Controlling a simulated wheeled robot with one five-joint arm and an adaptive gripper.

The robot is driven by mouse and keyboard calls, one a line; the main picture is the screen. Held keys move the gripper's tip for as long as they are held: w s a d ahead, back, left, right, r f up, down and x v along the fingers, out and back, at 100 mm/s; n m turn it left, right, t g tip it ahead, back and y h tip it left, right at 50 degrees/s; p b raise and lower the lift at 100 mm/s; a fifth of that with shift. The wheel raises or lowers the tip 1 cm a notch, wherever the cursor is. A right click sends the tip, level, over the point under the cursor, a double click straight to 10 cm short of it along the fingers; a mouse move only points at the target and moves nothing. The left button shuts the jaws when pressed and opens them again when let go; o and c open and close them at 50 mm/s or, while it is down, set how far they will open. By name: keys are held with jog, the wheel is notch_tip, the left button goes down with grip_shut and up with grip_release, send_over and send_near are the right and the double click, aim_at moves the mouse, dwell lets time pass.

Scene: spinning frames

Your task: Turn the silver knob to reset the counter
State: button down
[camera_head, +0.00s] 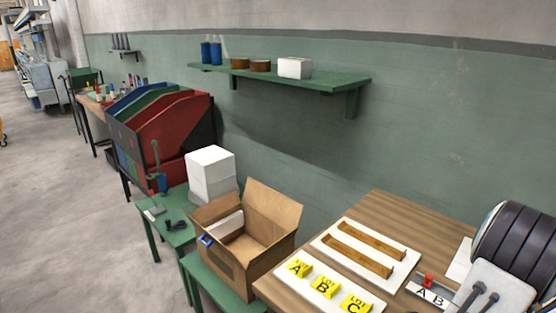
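I cannot make out a silver knob or a counter in the head view. A small red piece (429,280) stands on a white plate marked A and B (427,295) at the right end of the wooden table. To its right is a pale grey block with two dark rods (505,284), below a large black ribbed drum (512,240). Both are cut by the frame edge, and I cannot tell what they belong to.
The wooden table (400,212) holds yellow LOT cards (325,287) and two wooden strips (365,240). An open cardboard box (225,260) stands left of it on a green bench (205,285). A green shelf (325,82) hangs on the wall. The floor (60,210) at left is clear.

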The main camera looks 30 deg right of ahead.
jog(key=shift+w+a+f+b, duration=0.1)
jog(key=shift+w+a+b, duration=0.3)
jog(key=shift+a, duration=0.25)
jog(key=shift+s+a, duration=0.2)
dwell(0.5)
jog(key=shift+w+a+r, duration=0.25)
jog(key=shift+w+r, duration=0.1)
jog(key=shift+w, duration=0.2)
jog(key=r+p, duration=0.2)
jog(key=r, duration=0.1)
jog(key=r+p, duration=0.2)
jog(key=shift+s+d+r, duration=0.25)
jog(key=shift+s+d, duration=0.05)
jog(key=c, duration=1.9)
grip_release()
jog(key=shift+s+d+r, duration=0.25)
jog(key=shift+d+r, duration=0.1)
jog(key=shift+r, duration=0.15)
grip_shut()
notch_tip(320, 180, down, 7)
jog(key=b, duration=0.5)
jog(key=shift+r, duration=0.1)
jog(key=shift+a+b, duration=0.15)
jog(key=shift+b, duration=0.2)
